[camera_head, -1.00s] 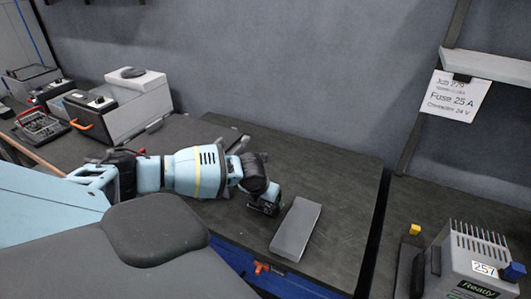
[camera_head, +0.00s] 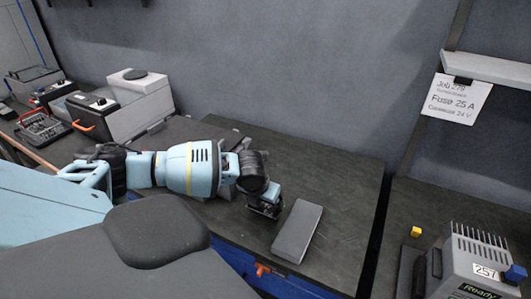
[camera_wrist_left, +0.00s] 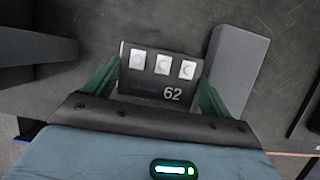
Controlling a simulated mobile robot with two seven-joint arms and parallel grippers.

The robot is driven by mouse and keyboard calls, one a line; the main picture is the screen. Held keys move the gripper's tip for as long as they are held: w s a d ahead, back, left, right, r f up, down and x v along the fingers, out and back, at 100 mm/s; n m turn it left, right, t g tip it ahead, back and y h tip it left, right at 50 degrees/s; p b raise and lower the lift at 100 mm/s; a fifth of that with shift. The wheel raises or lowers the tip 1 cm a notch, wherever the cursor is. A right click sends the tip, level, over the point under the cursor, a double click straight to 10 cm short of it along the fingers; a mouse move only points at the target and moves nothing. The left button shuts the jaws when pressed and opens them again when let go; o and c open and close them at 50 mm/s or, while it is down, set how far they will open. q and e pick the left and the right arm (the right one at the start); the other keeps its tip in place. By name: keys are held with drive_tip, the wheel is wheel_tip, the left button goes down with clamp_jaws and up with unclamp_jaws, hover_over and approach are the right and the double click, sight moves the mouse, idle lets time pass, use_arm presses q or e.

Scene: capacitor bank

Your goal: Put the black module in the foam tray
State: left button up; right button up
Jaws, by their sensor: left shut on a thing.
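My left gripper (camera_head: 264,207) is low over the dark bench top, just left of a grey slab. In the left wrist view its two green fingers (camera_wrist_left: 158,85) are shut on the sides of the black module (camera_wrist_left: 150,88), which has three pale round-marked squares and the number 62. The module's underside is hidden, so I cannot tell whether it touches the bench. The plain grey slab (camera_head: 298,231) lies flat beside the gripper and also shows in the left wrist view (camera_wrist_left: 237,65). I cannot make out a foam tray for certain. My right gripper is not in view.
A grey device marked 257 (camera_head: 468,262) stands at the right, near a small yellow block (camera_head: 416,231). Grey boxes (camera_head: 130,108) and a red-framed rack (camera_head: 42,128) stand at the back left. Bench top (camera_head: 315,170) behind the slab is clear. A paper sign (camera_head: 458,98) hangs at the right.

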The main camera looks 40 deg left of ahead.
use_arm(q)
drive_tip(key=s+d, duration=0.2)
drive_tip(key=s, duration=0.1)
drive_tip(key=s+d+r, duration=0.1)
drive_tip(key=s+d, duration=0.1)
drive_tip(key=s, duration=0.1)
drive_tip(key=s+d, duration=0.2)
drive_tip(key=s, duration=0.1)
drive_tip(key=shift+s+d+r, duration=0.15)
drive_tip(key=shift+d, duration=0.25)
drive_tip(key=shift+s+d+r, duration=0.1)
drive_tip(key=shift+s+d, duration=0.4)
drive_tip(key=shift+s, duration=0.2)
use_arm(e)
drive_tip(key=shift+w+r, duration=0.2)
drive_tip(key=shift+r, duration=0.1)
